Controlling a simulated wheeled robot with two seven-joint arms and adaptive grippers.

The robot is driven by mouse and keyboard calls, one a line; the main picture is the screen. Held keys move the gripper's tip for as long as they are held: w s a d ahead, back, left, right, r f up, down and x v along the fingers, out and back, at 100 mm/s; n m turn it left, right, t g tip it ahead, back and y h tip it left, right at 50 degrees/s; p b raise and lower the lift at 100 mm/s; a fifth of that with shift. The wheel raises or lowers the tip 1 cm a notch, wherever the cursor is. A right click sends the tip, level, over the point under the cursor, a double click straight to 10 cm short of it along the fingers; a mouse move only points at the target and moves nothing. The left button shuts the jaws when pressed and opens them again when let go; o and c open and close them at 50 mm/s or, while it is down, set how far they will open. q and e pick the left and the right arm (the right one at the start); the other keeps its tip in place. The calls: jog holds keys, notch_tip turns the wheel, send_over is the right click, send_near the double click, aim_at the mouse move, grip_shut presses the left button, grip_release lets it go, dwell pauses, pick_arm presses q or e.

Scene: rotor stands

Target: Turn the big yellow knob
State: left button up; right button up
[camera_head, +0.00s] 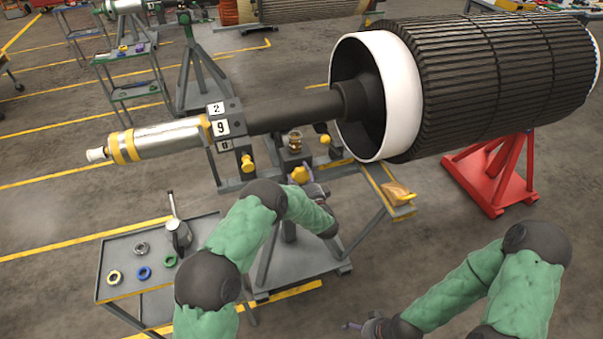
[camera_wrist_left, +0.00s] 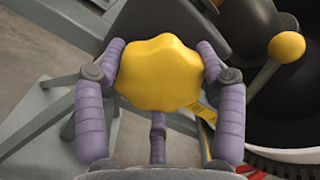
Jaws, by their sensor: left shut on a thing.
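The big yellow knob (camera_head: 299,175) is a lobed knob on the front of the grey rotor stand (camera_head: 284,250), below the dark shaft. In the left wrist view the knob (camera_wrist_left: 160,72) fills the space between the purple fingers of my left gripper (camera_wrist_left: 163,70). One finger lies along each side of it, and the gripper is shut on it. In the head view my left gripper (camera_head: 311,183) is at the knob, partly hidden by my green arm. My right gripper (camera_head: 350,325) is low in the picture, away from the stand; its fingers are too small to judge.
A yellow ball-ended lever (camera_wrist_left: 286,46) is right of the knob. The large ribbed rotor (camera_head: 490,80) with its white ring is above right, near a red stand (camera_head: 497,180). A grey cart (camera_head: 115,262) with coloured rings and a can is at left.

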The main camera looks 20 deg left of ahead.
pick_arm(q)
jog(key=shift+w+d+r+m+p, duration=0.1)
jog(key=shift+r+m+p, duration=0.1)
jog(key=shift+m, duration=0.35)
jog(key=shift+w+d+r+m+p, duration=0.1)
jog(key=shift+m+p, duration=0.05)
jog(key=shift+m, duration=0.4)
jog(key=shift+f, duration=0.1)
jog(key=o, duration=1)
jog(key=shift+d, duration=0.1)
jog(key=shift+o, duration=0.6)
jog(key=shift+w+d+f, duration=0.1)
jog(key=shift+w+f, duration=0.05)
jog(key=shift+f, duration=0.1)
jog(key=shift+s, duration=0.25)
jog(key=v, duration=1.1)
jog(key=shift+s+d, duration=0.2)
jog(key=shift+s, duration=0.05)
